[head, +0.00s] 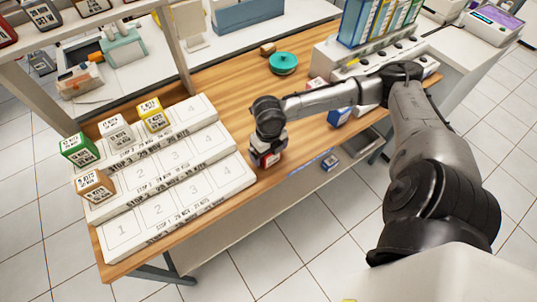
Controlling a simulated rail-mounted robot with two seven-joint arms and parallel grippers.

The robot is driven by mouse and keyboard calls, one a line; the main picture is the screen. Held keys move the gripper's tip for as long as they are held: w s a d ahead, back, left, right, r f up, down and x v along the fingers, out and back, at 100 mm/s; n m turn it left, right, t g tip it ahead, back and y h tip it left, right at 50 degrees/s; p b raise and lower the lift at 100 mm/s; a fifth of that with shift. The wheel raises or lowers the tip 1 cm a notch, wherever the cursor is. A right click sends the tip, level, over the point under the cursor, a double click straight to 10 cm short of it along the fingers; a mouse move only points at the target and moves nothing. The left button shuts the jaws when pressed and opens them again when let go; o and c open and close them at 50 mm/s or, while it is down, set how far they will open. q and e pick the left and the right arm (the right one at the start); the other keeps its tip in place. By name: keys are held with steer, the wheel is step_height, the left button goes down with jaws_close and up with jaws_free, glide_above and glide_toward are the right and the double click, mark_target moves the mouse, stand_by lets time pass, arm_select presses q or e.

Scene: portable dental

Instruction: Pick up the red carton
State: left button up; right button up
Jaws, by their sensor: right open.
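The red carton (264,160) stands on the wooden table just right of the numbered step rack. It shows red with a white patch and is partly hidden by my gripper. My right gripper (270,146) is open and points down over the carton's top. I cannot tell whether the fingers touch it. My left gripper is not in view.
The white stepped rack (206,193) holds green (79,149), white (116,130), yellow (153,115) and orange (95,186) cartons. A teal round dish (283,63) stands at the back. A blue-white box (330,162) lies low beyond the table's front edge.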

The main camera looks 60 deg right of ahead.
steer(key=shift+f, duration=0.2)
steer(key=c, duration=1)
steer(key=shift+r, duration=0.1)
